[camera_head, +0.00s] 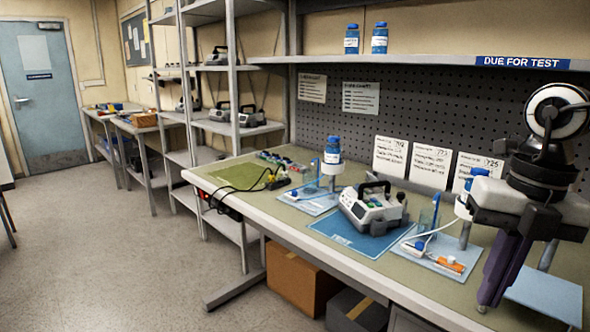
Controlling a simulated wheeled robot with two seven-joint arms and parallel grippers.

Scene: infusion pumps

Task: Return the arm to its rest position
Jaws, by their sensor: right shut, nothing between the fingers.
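My right arm comes in at the right edge of the head view. Its gripper (487,300) points down over the right part of the workbench (262,200), its dark fingers together and empty. The fingers appear in front of the bench, between a light blue mat with tubing and a plain blue mat. I cannot tell how far above the bench the tips are. My left gripper is not in view.
An infusion pump (372,208) stands on a blue mat (340,232). A mat (432,262) with tubing and an orange-and-white part lies left of my gripper; another blue mat (548,295) lies right. A blue-capped bottle (333,150) stands behind. Floor (130,250) at left is clear.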

